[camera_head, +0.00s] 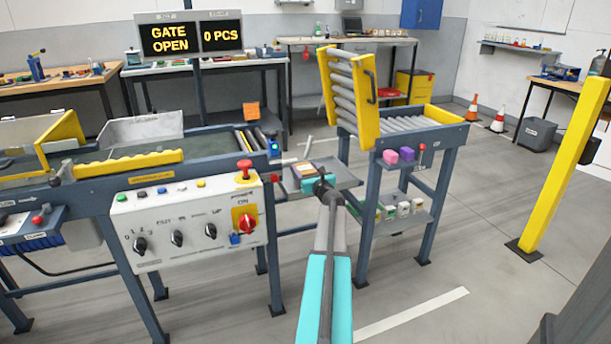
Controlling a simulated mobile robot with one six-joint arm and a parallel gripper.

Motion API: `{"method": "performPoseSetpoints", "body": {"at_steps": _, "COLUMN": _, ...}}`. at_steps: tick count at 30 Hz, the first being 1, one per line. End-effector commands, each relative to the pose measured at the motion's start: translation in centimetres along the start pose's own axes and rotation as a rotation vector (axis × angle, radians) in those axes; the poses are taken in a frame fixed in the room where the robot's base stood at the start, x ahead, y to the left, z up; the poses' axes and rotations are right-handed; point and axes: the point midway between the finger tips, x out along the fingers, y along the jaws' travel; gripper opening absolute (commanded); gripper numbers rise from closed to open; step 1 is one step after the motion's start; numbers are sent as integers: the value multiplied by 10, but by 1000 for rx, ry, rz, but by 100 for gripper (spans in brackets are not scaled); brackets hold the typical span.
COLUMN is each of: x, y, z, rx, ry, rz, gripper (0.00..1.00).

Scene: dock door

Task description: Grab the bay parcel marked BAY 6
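No BAY 6 marking is legible on any parcel in the head view. A small brown-orange item (304,169) lies on the grey tray (343,173) between the conveyor and the roller table, just beyond my gripper (320,187). My gripper is at the end of my turquoise arm, over the near part of this tray. Its fingers are too small and dark to tell whether they are open or touch the item.
The control panel (188,222) fronts the conveyor (120,165) at left. A yellow-sided roller gate (350,95) stands raised at the roller table (440,131). The sign (190,38) reads "GATE OPEN" and "0 PCS". A yellow post (565,165) stands right; floor before it is clear.

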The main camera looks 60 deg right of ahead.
Motion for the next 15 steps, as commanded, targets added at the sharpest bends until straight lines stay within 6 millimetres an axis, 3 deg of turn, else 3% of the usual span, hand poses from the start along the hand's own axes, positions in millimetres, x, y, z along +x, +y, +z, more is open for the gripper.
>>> {"method": "performPoseSetpoints", "body": {"at_steps": 1, "x": 0, "y": 0, "z": 0, "rx": 0, "ry": 0, "rz": 0, "gripper": 53}}
{"method": "performPoseSetpoints", "body": {"at_steps": 6, "x": 0, "y": 0, "z": 0, "rx": 0, "ry": -1, "rz": 0, "gripper": 26}}
{"method": "performPoseSetpoints", "body": {"at_steps": 15, "x": 0, "y": 0, "z": 2, "rx": 0, "ry": -1, "rz": 1, "gripper": 26}}
